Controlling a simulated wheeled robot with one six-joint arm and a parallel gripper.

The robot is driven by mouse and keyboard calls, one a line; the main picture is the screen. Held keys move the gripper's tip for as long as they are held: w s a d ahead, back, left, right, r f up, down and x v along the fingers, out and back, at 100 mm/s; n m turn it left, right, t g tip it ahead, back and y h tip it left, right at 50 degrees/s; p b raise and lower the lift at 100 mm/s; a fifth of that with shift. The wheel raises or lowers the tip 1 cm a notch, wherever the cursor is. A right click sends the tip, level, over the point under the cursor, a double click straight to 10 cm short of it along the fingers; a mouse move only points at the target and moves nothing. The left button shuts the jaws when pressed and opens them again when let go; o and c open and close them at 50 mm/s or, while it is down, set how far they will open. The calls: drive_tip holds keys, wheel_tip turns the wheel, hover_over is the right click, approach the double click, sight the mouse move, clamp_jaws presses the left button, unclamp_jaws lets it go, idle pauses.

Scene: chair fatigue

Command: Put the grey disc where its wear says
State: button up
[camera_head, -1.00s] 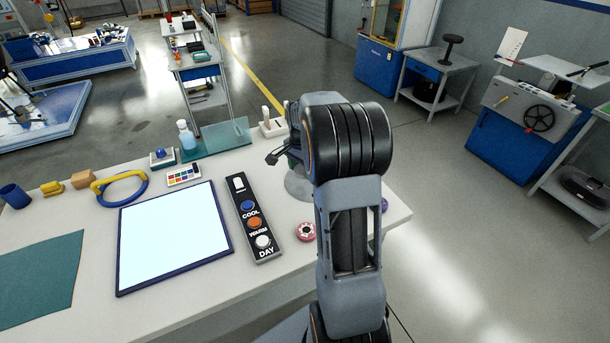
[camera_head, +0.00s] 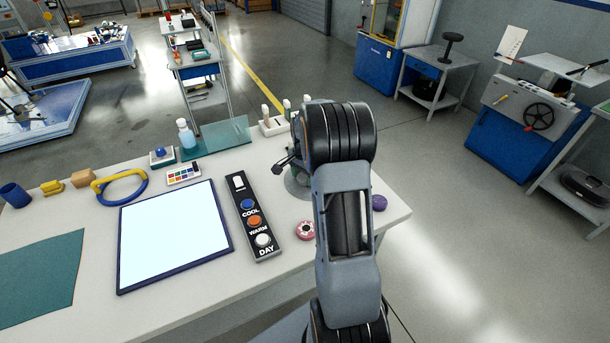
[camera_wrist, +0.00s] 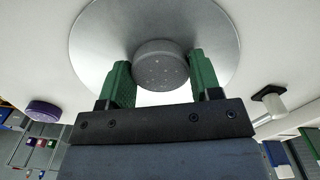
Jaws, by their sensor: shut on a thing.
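The grey disc (camera_wrist: 161,58) shows in the wrist view as a short, dark grey round piece with pale speckles on its face. My gripper (camera_wrist: 162,74) has its green fingers on either side of the disc and is shut on it. Behind the disc is a large pale grey round plate (camera_wrist: 98,40); I cannot tell whether the disc touches it. In the head view a grey round base (camera_head: 298,184) shows partly beside my arm, which hides my gripper and the disc.
A switch panel marked COOL, WARM and DAY (camera_head: 245,190) lies beside a lit white panel (camera_head: 170,235). A white rack (camera_head: 273,124) stands at the table's back edge. A green mat (camera_head: 38,280) lies left.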

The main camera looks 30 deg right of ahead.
sight(305, 176)
drive_tip(key=shift+f, duration=0.1)
drive_tip(key=o, duration=1)
wheel_tip(305, 176, up, 11)
drive_tip(key=s+a+r+n+t, duration=0.1)
drive_tip(key=s+a+r+n, duration=0.15)
drive_tip(key=a, duration=0.35)
drive_tip(key=s+a+r+n, duration=0.2)
drive_tip(key=s+a+n, duration=0.2)
drive_tip(key=a, duration=0.1)
drive_tip(key=s+a+n+t, duration=0.1)
drive_tip(key=s+a+n, duration=0.2)
drive_tip(key=s, duration=0.1)
drive_tip(key=s+a+f+n, duration=0.1)
drive_tip(key=s+a+n, duration=0.1)
drive_tip(key=s+a, duration=0.1)
drive_tip(key=s+a+f+n+t, duration=0.1)
drive_tip(key=s+a+n, duration=0.2)
drive_tip(key=s, duration=0.1)
drive_tip(key=shift+s+a+f+n+t, duration=0.25)
drive_tip(key=shift+s+n+t, duration=0.05)
drive_tip(key=shift+s+n, duration=0.1)
